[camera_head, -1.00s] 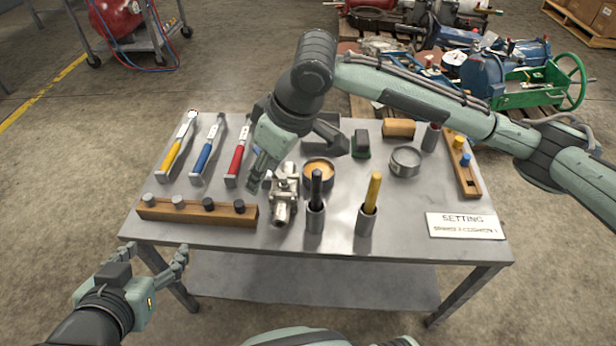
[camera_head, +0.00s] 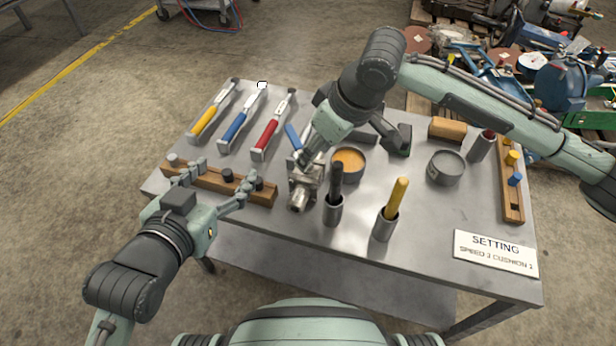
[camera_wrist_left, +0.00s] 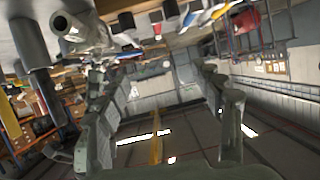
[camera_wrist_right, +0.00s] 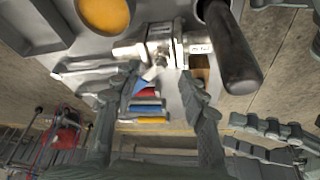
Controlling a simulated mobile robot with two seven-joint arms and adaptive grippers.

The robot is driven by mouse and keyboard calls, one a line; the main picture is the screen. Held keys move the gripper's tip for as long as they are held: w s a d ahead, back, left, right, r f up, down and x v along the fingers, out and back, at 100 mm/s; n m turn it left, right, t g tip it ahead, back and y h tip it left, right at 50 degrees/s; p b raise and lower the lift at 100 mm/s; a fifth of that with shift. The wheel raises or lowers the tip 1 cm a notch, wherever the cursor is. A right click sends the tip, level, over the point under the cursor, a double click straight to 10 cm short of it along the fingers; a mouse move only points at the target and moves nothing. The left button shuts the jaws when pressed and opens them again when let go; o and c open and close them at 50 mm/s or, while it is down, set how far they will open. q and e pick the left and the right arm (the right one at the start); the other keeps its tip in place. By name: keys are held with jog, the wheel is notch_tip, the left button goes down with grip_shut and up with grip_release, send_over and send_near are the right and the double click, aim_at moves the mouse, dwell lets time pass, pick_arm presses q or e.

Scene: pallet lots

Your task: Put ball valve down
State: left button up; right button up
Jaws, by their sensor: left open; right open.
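The silver ball valve (camera_head: 301,196) rests on the metal table beside the orange-filled tin. A blue lever (camera_head: 293,137) shows just behind it, beside my right gripper. My right gripper (camera_head: 306,160) is open at the valve's far end, partly hiding it. In the right wrist view, the valve (camera_wrist_right: 160,45) lies just beyond the open fingertips (camera_wrist_right: 158,72); contact is unclear. My left gripper (camera_head: 222,182) is open and empty near the table's front left, by the wooden block. The valve's pipe end (camera_wrist_left: 68,25) shows upper left in the left wrist view.
The wooden block (camera_head: 262,193) with dark and grey pegs is close to my left fingers. Black-handled (camera_head: 335,180) and yellow-handled (camera_head: 396,200) tools stand in cups right of the valve. Torque wrenches (camera_head: 270,138) lie behind. Bare table lies around the sign (camera_head: 495,252).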

aim_at(308, 176)
jog(key=x, duration=0.3)
jog(key=shift+a+f+b, duration=0.1)
jog(key=shift+f+b, duration=0.1)
jog(key=shift+b, duration=0.1)
pick_arm(q)
jog(key=d+r, duration=0.1)
jog(key=r+t+h, duration=0.1)
jog(key=d+r+t, duration=0.1)
jog(key=shift+w+d+r, duration=0.3)
jog(key=shift+w+r, duration=0.1)
pick_arm(e)
jog(key=shift+c, duration=0.4)
grip_shut()
jog(key=shift+w+r, duration=0.1)
